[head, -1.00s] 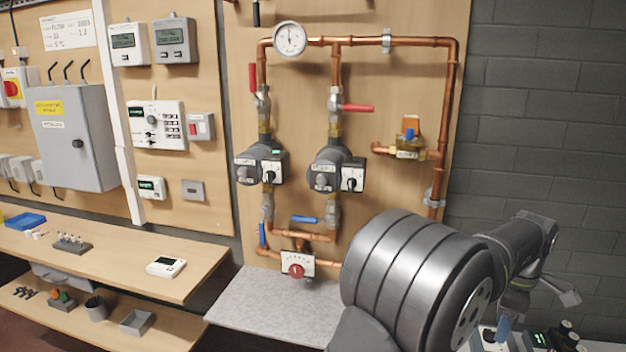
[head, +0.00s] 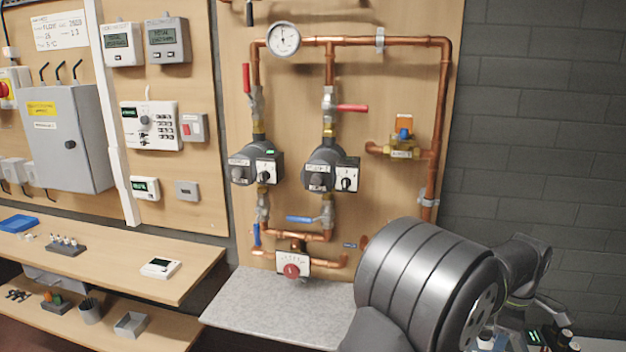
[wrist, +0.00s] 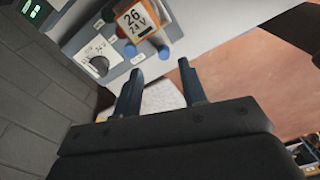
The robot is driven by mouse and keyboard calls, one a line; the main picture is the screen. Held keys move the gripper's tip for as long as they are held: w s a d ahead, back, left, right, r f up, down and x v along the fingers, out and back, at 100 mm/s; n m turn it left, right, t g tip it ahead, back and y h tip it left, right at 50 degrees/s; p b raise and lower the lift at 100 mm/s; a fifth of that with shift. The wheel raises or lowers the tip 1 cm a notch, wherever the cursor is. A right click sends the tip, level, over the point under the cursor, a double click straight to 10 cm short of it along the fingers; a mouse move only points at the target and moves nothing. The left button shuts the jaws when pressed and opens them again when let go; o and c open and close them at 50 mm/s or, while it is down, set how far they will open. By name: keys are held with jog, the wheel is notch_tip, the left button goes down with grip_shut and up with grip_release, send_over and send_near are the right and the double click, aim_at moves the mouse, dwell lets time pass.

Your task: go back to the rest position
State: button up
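In the wrist view my gripper (wrist: 157,80) has two dark fingers set well apart, with nothing between them. Beyond the fingertips is a pale panel with an orange-framed unit marked 26 and 24 V (wrist: 138,18) and a black dial (wrist: 97,65). The fingers look apart from both, though the exact distance is hard to judge. In the head view my thick grey arm fills the lower right. The gripper end there is small, dark and largely hidden behind the arm.
Two pumps (head: 322,170) with copper pipes stand on the wooden board (head: 235,60). A mixing valve with a red knob (head: 292,268) sits above the grey slab (head: 265,305), left of my arm. A wooden bench (head: 110,262) runs along the left. A grey block wall (head: 550,130) is behind my arm.

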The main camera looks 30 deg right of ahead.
notch_tip(320, 180, up, 11)
jog(key=s+a+f+m+t+h, duration=0.3)
jog(key=s+a+f+m, duration=0.1)
jog(key=m, duration=1)
jog(key=shift+s+f, duration=0.55)
jog(key=shift+f, duration=0.45)
jog(key=shift+o, duration=0.2)
